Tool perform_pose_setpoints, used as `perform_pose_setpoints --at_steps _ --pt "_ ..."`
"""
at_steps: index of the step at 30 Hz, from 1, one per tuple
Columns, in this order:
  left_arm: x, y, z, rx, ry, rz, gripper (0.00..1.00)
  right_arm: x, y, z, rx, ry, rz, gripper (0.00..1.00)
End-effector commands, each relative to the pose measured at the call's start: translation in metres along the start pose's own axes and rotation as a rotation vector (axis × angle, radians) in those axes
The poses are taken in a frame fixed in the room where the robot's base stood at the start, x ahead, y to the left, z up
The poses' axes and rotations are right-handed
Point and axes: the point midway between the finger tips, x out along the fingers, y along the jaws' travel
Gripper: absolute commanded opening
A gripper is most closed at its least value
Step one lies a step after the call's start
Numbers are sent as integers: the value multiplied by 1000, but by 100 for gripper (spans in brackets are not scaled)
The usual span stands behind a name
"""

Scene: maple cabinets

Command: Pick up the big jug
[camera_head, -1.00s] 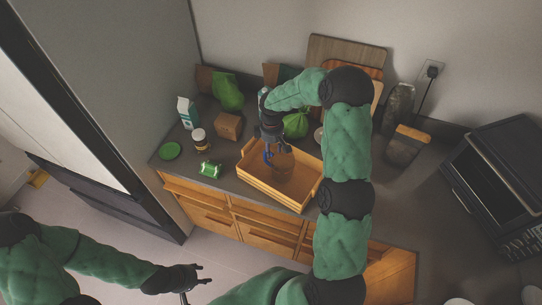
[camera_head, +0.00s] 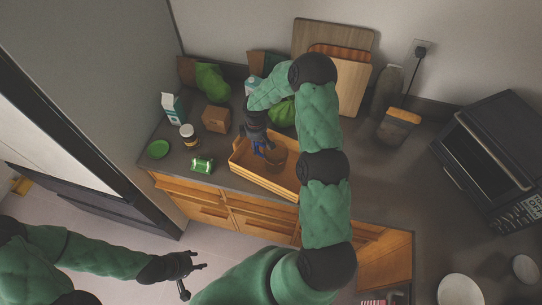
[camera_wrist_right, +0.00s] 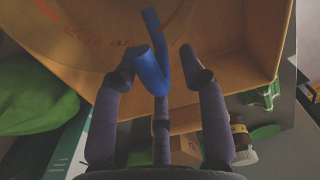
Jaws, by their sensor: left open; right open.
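The big jug (camera_head: 276,158) looks clear and brownish, and stands in a wooden tray (camera_head: 262,180) on the counter. Its blue handle (camera_head: 260,148) faces my right gripper. In the right wrist view the blue handle (camera_wrist_right: 152,70) lies between the open fingers of my right gripper (camera_wrist_right: 158,62), and part of the clear jug (camera_wrist_right: 95,35) with lettering shows beyond. I cannot tell whether the fingers touch the handle. In the head view my right gripper (camera_head: 259,140) reaches down over the tray's left part. My left gripper (camera_head: 194,279) is open and empty, low in front of the cabinets.
Cutting boards (camera_head: 330,50) lean behind. An orange-lidded container (camera_head: 398,127) and microwave (camera_head: 490,150) stand right. Counter between tray and microwave is partly clear.

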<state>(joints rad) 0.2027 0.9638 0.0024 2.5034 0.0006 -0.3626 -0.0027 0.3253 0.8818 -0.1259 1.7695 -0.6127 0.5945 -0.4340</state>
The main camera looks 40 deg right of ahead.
Motion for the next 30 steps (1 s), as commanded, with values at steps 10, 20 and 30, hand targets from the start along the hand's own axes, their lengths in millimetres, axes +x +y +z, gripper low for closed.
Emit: perform_pose_setpoints --at_steps 10,20,30 --pt "-5 2 0 0 0 0 48 29 -1 0 -1 0 0 43" --pt "-5 2 0 0 0 0 48 29 -2 0 -1 1 0 6" --pt "-5 2 0 0 0 0 48 29 -2 0 -1 1 0 0"
